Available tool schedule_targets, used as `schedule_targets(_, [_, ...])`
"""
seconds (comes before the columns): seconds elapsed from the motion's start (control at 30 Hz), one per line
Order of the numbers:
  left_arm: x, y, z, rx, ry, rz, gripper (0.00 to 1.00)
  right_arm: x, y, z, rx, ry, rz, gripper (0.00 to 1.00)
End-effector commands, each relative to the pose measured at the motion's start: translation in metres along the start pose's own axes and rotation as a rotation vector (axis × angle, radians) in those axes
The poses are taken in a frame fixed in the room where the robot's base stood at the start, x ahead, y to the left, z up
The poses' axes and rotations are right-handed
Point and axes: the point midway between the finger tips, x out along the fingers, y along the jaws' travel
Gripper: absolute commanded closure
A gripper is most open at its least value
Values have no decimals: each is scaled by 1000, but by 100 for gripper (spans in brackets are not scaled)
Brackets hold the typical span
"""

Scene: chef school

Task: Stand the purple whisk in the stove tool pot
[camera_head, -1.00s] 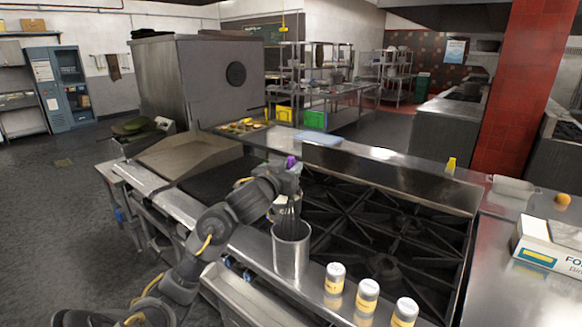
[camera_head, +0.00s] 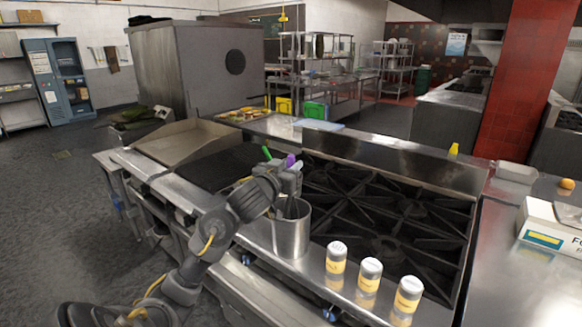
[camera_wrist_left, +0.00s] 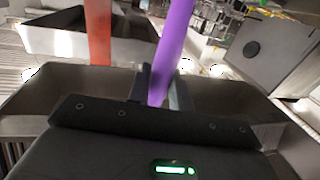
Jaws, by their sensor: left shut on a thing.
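The purple whisk (camera_head: 290,160) stands roughly upright with its wire end down inside the metal stove tool pot (camera_head: 291,237). The lower wires are hidden by the pot wall. My left gripper (camera_head: 289,181) is shut on the whisk's handle just above the pot's rim. In the left wrist view the purple handle (camera_wrist_left: 173,42) rises between the fingers (camera_wrist_left: 160,88), leaning slightly right. I cannot tell whether the whisk touches the pot's bottom. My right gripper is not in view.
A red handle (camera_wrist_left: 98,38) stands left of the whisk in the wrist view. A green handle-like piece (camera_head: 266,153) shows behind my gripper. Several yellow-labelled shakers (camera_head: 369,274) stand along the front edge. The burner grates (camera_head: 390,215) lie right of the pot.

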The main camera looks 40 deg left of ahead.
Motion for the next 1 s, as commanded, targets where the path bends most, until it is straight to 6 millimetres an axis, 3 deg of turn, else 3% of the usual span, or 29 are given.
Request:
schedule_targets(0.13, [0,0,0,0,0,0,100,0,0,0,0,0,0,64])
schedule_targets(0.17, [0,0,0,0,0,0,78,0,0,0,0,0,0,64])
schedule_targets(0.37, [0,0,0,0,0,0,54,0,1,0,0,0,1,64])
schedule_targets(0.7, [-5,0,0,1,-1,0,54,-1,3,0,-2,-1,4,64])
schedule_targets(1.0, [-59,0,-1,5,-1,2,54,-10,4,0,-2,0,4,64])
